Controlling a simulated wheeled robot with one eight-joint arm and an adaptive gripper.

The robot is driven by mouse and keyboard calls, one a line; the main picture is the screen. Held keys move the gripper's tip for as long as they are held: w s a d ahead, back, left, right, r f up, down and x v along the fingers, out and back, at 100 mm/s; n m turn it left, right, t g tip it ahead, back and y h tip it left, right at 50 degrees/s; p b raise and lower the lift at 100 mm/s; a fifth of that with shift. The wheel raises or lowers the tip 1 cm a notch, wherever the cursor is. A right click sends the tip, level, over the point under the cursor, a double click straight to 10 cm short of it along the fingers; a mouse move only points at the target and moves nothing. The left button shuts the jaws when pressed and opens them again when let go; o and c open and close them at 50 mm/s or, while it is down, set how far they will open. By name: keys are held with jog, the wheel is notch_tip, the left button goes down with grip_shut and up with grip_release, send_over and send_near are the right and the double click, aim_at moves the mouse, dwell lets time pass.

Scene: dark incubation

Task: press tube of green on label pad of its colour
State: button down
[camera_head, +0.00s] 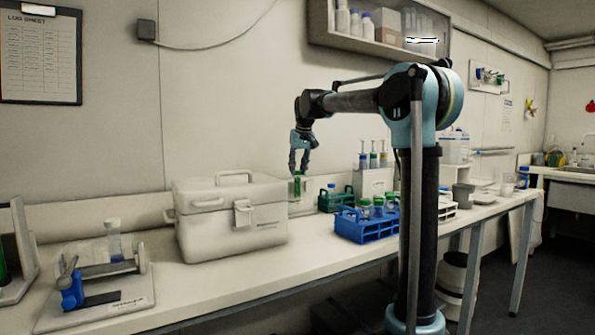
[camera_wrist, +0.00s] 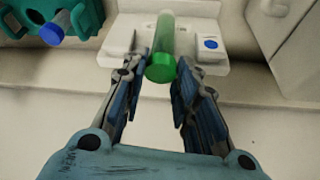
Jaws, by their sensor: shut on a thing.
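My gripper (camera_head: 299,168) is shut on a green-capped tube (camera_head: 297,186), behind the right end of the big white box. In the wrist view my gripper (camera_wrist: 162,66) has a finger on each side of the green-capped tube (camera_wrist: 163,40), its cap toward the camera. Beyond the tube is a white label unit (camera_wrist: 114,47), which also shows in the head view (camera_head: 308,205). A blue pad (camera_wrist: 210,43) shows on its right part. The tube and a finger cover its middle, and I see no green pad. I cannot tell whether the tube touches the unit.
The white lidded box (camera_head: 225,225) stands close left of the unit. A teal rack (camera_head: 333,205) with a blue-capped tube is right of it. A blue rack (camera_head: 362,232) with several green-capped tubes stands nearer the front edge. The bench front before the box is clear.

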jog(key=s+d, duration=0.4)
jog(key=s, duration=0.1)
jog(key=shift+s, duration=0.4)
dwell(0.7)
dwell(0.4)
